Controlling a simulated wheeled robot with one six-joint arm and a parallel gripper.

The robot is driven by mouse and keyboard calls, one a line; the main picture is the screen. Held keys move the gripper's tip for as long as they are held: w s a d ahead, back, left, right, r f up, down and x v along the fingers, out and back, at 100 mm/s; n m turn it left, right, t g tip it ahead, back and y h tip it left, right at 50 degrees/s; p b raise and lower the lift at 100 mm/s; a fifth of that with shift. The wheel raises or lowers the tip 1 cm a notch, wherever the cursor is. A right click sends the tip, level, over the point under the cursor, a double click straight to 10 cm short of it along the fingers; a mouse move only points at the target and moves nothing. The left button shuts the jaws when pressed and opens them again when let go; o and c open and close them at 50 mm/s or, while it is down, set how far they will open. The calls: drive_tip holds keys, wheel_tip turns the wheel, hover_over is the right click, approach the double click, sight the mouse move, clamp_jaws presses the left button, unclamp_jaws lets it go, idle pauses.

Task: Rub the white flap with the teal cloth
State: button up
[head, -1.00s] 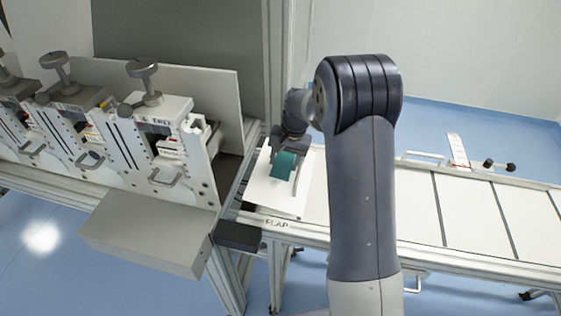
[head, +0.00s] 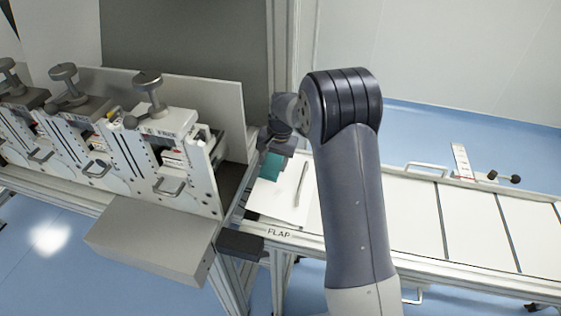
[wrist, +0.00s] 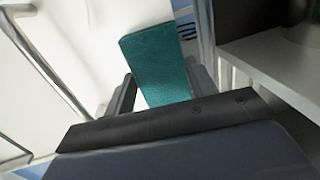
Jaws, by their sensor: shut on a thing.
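The teal cloth (head: 268,167) is in my gripper, at the far left part of the white flap (head: 272,203). In the wrist view the cloth (wrist: 158,65) hangs between the two fingers of my gripper (wrist: 160,92), which is shut on it. The white flap (wrist: 80,30) spreads beside and beyond the cloth there. The cloth appears over the flap's edge, and I cannot tell whether it touches the surface. In the head view my arm hides part of the gripper. A handle bar (head: 301,183) runs along the flap.
Machine modules with knobs (head: 150,82) stand close on the left, with a grey box (head: 150,240) below. A dark block (head: 240,244) sits at the flap's near corner. White conveyor panels (head: 470,220) extend right. A frame post (head: 284,70) rises behind my gripper.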

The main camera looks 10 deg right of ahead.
sight(276, 165)
drive_tip(key=shift+r, duration=0.1)
drive_tip(key=shift+s+d+r+p, duration=0.1)
drive_tip(key=shift+d+r+p, duration=0.1)
drive_tip(key=shift+r+p, duration=1)
drive_tip(key=shift+s+d+r+p, duration=0.15)
drive_tip(key=shift+r+p, duration=0.5)
drive_tip(key=shift+r, duration=1)
drive_tip(key=shift+r, duration=0.1)
drive_tip(key=r+p, duration=0.2)
drive_tip(key=shift+d+r, duration=0.3)
drive_tip(key=shift+r, duration=0.1)
drive_tip(key=shift+s, duration=0.1)
